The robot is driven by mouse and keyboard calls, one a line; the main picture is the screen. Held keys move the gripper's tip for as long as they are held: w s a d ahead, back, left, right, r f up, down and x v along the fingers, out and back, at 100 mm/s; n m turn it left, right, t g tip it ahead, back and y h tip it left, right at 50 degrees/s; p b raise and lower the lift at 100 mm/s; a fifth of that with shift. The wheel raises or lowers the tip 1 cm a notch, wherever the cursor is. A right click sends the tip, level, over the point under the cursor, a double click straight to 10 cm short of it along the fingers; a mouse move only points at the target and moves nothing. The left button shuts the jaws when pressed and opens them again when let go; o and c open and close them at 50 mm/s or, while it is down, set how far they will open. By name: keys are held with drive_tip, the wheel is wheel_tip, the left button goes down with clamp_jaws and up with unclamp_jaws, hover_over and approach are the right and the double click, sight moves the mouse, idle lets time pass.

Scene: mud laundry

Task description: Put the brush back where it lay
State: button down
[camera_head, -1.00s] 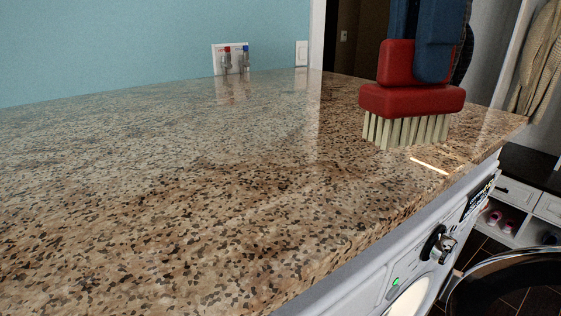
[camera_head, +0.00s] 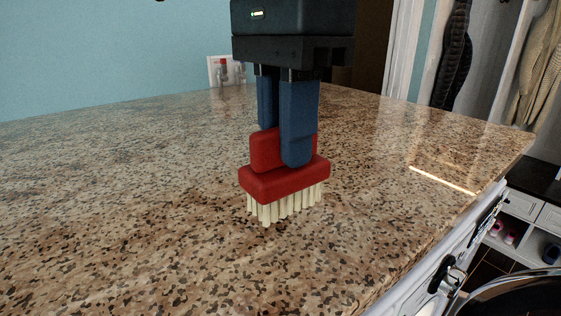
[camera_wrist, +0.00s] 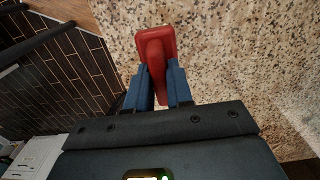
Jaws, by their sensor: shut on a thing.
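The brush is a red block with pale bristles (camera_head: 285,185). In the head view it is upright, bristles down, over the middle of the speckled granite counter (camera_head: 130,220). My gripper (camera_head: 290,140), with blue fingers, points down and is shut on the brush's red upper part. I cannot tell for sure whether the bristles touch the counter. In the wrist view the red brush (camera_wrist: 156,42) sits between the blue fingers of my gripper (camera_wrist: 159,85), with the counter to its right and below it.
The counter is bare around the brush. A wall outlet box with red and blue taps (camera_head: 225,70) is behind. The counter's front edge runs along the right, above a white washer with a round door (camera_head: 510,292). Coats (camera_head: 540,75) hang at the far right.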

sight(280, 173)
drive_tip(key=shift+a+f, duration=0.3)
drive_tip(key=shift+f, duration=0.05)
drive_tip(key=shift+f+p, duration=0.3)
drive_tip(key=shift+f, duration=1.5)
drive_tip(key=shift+f, duration=0.1)
drive_tip(key=c, duration=1)
unclamp_jaws()
wheel_tip(280, 173, up, 12)
drive_tip(key=shift+w+r+b, duration=0.1)
drive_tip(key=shift+b, duration=0.2)
